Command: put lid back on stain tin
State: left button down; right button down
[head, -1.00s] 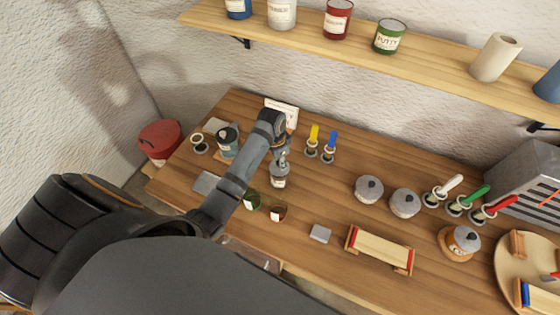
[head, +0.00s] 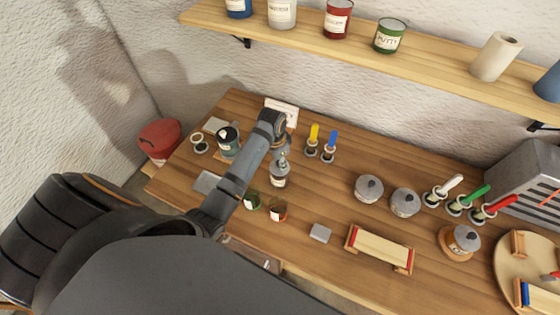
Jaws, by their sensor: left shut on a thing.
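My left gripper (head: 281,151) is over the left-middle of the workbench, partly hidden by my own arm. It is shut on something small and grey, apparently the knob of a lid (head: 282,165). Directly below is a small tin with a pale label (head: 279,179). From this angle I cannot tell whether the lid touches its rim. I cannot read the label, so I cannot confirm it is the stain tin. My right gripper is not in view.
A dark tin (head: 228,141) stands to the left. A green pot (head: 252,200) and a brown pot (head: 277,211) stand close in front. Yellow and blue-handled brushes (head: 328,146) stand in holders to the right. Grey-lidded pots (head: 368,188) stand farther right.

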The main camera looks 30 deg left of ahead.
pick_arm(q)
jog(key=c, duration=0.6)
grip_release()
jog(key=shift+r, duration=3.55)
jog(key=shift+c, duration=0.4)
grip_shut()
